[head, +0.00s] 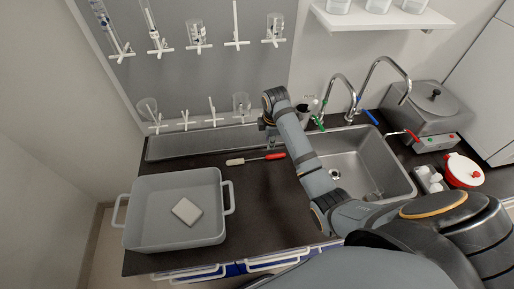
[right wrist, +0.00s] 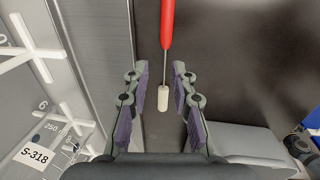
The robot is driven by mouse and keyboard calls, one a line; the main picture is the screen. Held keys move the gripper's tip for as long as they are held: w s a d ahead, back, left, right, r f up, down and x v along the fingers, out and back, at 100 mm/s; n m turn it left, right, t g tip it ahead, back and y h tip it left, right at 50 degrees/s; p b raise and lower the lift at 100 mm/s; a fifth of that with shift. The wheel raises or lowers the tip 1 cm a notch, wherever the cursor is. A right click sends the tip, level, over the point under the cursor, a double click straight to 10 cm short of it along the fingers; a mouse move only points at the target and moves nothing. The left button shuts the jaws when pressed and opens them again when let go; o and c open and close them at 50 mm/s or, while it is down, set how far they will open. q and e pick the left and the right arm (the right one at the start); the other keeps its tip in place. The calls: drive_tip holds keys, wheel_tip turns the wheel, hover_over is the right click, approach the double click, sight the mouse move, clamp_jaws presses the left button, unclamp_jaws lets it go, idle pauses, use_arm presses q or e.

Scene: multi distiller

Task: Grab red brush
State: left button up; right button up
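The red brush (head: 273,156) lies on the dark counter between the grey tub and the sink. My right gripper (head: 268,138) is just behind the brush in the head view. In the right wrist view the right gripper (right wrist: 159,72) is open and empty, and appears above the counter. My left gripper is not in view.
A grey tub (head: 147,214) with a white block (head: 187,211) inside stands at left. A drying rack (head: 190,60) with glassware and a metal drip tray (head: 170,147) are behind. The sink (head: 345,155) with taps lies right. Counter around the brush is clear.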

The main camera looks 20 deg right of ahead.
sight(271, 156)
wheel_tip(271, 156, down, 5)
drive_tip(key=shift+s+d+r+p, duration=0.1)
drive_tip(key=shift+p, duration=0.3)
drive_tip(key=shift+d+f+p, duration=0.15)
drive_tip(key=shift+f+p, duration=0.15)
drive_tip(key=shift+f, duration=0.1)
drive_tip(key=f, duration=0.2)
drive_tip(key=p, duration=0.1)
drive_tip(key=shift+d+f, duration=0.25)
drive_tip(key=shift+f, duration=0.9)
drive_tip(key=shift+w, duration=0.2)
drive_tip(key=c, duration=0.4)
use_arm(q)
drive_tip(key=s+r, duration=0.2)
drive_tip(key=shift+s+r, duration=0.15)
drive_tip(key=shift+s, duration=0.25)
use_arm(e)
clamp_jaws()
